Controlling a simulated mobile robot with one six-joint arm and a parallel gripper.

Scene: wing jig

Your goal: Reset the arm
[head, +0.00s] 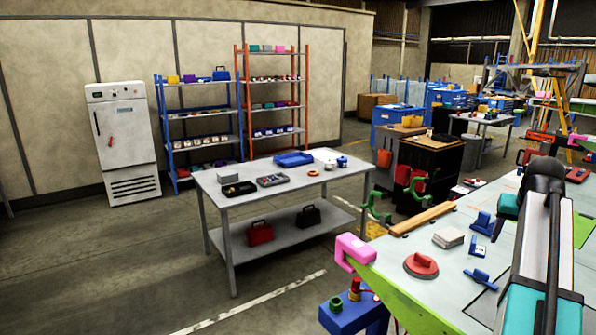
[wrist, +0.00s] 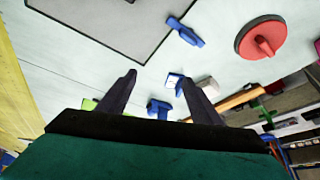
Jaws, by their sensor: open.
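My gripper (wrist: 158,76) shows in the wrist view as two dark fingers standing apart, with nothing between their tips. Beyond the fingers lies the pale surface of the jig table (wrist: 110,62). In the head view my arm (head: 545,230) reaches over the right side of the jig table (head: 450,285). I cannot make out the gripper's fingers there. Blue clamps (wrist: 185,32) lie on the table surface, apart from the fingers. A red round suction cup with a handle (wrist: 262,38) is at the upper right of the wrist view; it also shows in the head view (head: 421,264).
Near the jig table's edge are a pink clamp (head: 355,248), a stack of grey plates (head: 448,238), blue clamps (head: 477,276) and a wooden bar (head: 423,217). A grey workbench (head: 240,197) with trays stands left. Open floor lies in front of the bench.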

